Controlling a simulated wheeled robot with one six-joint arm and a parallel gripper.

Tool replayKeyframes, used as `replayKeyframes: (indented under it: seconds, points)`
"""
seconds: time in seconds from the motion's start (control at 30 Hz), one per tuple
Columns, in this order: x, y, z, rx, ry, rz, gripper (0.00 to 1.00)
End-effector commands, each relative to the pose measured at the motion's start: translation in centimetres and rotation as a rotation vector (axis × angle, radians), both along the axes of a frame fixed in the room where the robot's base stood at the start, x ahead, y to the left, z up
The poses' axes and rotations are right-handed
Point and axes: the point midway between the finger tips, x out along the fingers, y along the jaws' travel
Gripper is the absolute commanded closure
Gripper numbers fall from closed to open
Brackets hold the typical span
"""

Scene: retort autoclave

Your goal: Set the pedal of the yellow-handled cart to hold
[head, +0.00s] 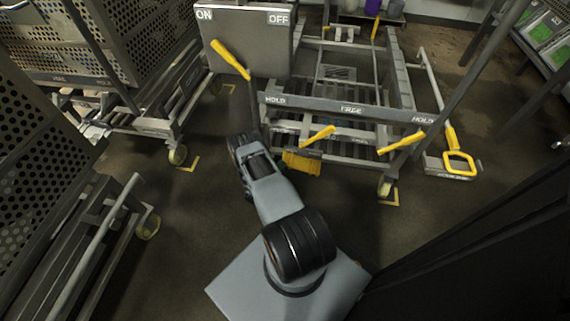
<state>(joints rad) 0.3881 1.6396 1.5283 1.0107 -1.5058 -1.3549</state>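The cart (392,101) with yellow handles stands ahead in the head view, its front bar (325,104) marked HOLD at the left end, FREE in the middle and HOLD at the right end. Two yellow handles (318,137) (402,144) stick out below the bar. A wide yellow pedal (302,163) sits low at the front, below the stretch between the left HOLD and FREE, nearer the left HOLD. My arm reaches toward the cart's left front, left of the pedal. I cannot make out my gripper's fingers or whether they are open.
A grey box (250,40) marked ON and OFF has a yellow lever (230,58) at its left. Perforated carts (75,40) stand at the left. A yellow loop handle (460,163) is at the right. A dark panel (480,250) fills the lower right.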

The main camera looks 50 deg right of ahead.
Motion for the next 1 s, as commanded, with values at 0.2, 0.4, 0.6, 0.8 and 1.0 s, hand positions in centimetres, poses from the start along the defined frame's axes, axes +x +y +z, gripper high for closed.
replayKeyframes:
  seconds: [0.2, 0.4, 0.6, 0.8, 1.0]
  points:
    - [0.5, -2.9, -0.4, -0.001, -0.001, -0.001, 0.62]
    - [0.7, -4.1, -0.4, 0.0, -0.002, 0.0, 0.62]
    - [0.8, -4.3, -0.3, 0.001, 0.0, 0.002, 0.62]
    - [0.8, -4.3, -0.3, 0.001, 0.0, 0.002, 0.67]
    - [0.8, -4.3, -0.3, 0.001, 0.0, 0.001, 0.86]
